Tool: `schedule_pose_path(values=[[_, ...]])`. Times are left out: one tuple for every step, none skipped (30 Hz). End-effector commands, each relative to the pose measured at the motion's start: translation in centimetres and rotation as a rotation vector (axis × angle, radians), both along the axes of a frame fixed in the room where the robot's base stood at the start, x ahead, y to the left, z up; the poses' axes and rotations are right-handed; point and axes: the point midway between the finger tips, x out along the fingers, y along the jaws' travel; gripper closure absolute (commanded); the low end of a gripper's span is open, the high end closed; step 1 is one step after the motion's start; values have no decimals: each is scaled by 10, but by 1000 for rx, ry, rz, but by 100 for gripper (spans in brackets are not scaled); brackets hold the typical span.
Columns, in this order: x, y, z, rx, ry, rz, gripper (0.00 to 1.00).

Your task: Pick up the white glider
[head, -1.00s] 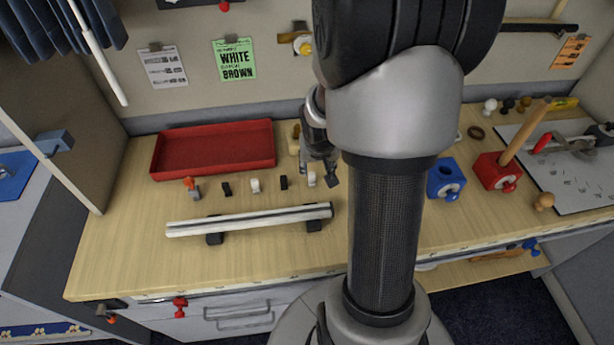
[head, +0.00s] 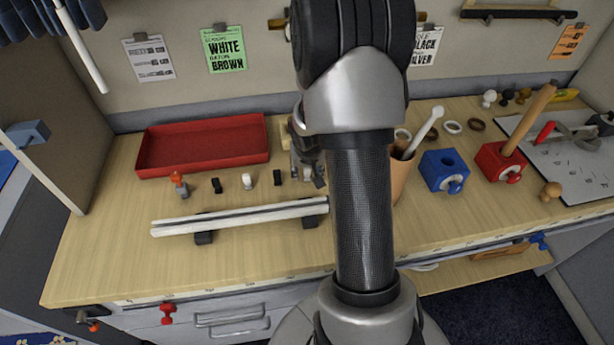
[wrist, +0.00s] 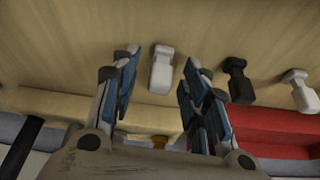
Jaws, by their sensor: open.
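One small white glider (wrist: 162,72) stands on the table between my open fingers in the wrist view, a little beyond the fingertips and apart from them. My gripper (wrist: 158,75) points down at it; it also shows in the head view (head: 309,172), where it hides most of this glider. A second white glider (head: 247,181) stands farther left in the row, between two black ones; in the wrist view it is at the right (wrist: 299,92). A black glider (head: 277,177) stands between the two white ones, right beside my gripper's fingers in the wrist view (wrist: 237,82).
A pale rail (head: 238,216) on black supports lies in front of the row. A red tray (head: 160,170) is behind it. A tan cup (head: 400,178), a blue block (head: 440,170) and a red block (head: 492,172) stand to the right.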

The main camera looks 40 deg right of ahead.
Motion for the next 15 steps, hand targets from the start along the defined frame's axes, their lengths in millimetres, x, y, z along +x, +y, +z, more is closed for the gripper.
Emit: schedule_pose_path(values=[[1,-1,0,-1,-2,0,58],[1,-1,1,-1,-2,0,58],[1,-1,1,-1,-2,0,58],[1,-1,1,-1,-2,0,58],[0,0,1,-1,-2,0,58],[0,0,1,-1,-2,-1,60],[0,0,1,-1,-2,-1,62],[0,0,2,-1,-2,-1,64],[0,0,1,-1,-2,-1,67],[0,0,1,0,-1,-1,69],[0,0,1,0,-1,-1,71],[0,0,1,0,-1,-1,74],[0,0,1,0,-1,-1,76],[0,0,1,0,-1,-1,78],[0,0,1,0,-1,-1,80]])
